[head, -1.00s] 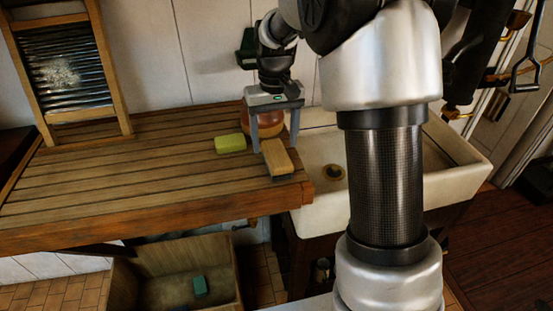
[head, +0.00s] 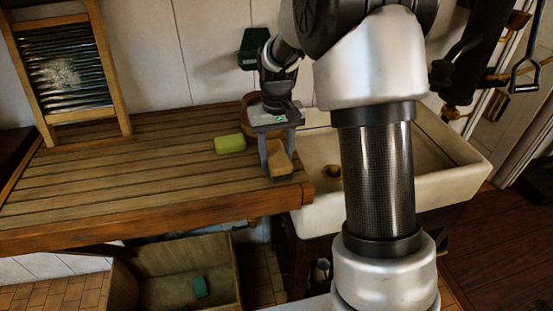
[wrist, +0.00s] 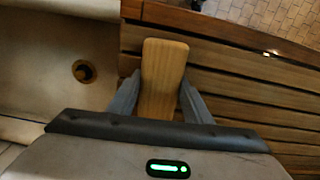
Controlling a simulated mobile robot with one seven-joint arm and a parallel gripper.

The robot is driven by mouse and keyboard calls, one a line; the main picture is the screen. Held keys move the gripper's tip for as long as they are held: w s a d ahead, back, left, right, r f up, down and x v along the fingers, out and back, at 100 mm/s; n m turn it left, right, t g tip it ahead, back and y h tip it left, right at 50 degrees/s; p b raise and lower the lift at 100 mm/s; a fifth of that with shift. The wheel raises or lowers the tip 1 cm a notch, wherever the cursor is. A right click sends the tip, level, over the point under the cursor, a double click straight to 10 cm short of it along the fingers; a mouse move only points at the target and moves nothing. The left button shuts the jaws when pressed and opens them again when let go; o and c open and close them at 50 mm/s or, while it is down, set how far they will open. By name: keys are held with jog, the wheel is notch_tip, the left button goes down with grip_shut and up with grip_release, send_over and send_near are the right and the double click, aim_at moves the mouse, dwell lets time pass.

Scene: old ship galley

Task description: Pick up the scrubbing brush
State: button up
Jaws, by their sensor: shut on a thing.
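The scrubbing brush (head: 280,160) has a pale wooden back and lies at the right end of the slatted wooden counter, close to the sink. My gripper (head: 276,155) points down over it, with one finger on each side. In the wrist view the brush (wrist: 163,75) sits between the two fingers of my gripper (wrist: 160,100), which are shut on its sides. Its bristles are hidden in the wrist view. I cannot tell whether it is clear of the counter.
A yellow-green sponge (head: 230,144) lies just left of the brush on the counter (head: 110,180). A white sink (head: 420,185) adjoins on the right. A washboard (head: 68,75) leans at the back left. A wooden bin (head: 180,262) with a teal block (head: 200,287) is below.

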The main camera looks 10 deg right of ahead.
aim_at(276, 153)
jog(key=shift+r, duration=0.15)
notch_tip(276, 153, up, 10)
jog(key=shift+f, duration=0.1)
dwell(0.3)
jog(key=o, duration=0.5)
jog(key=c, duration=0.6)
dwell(0.3)
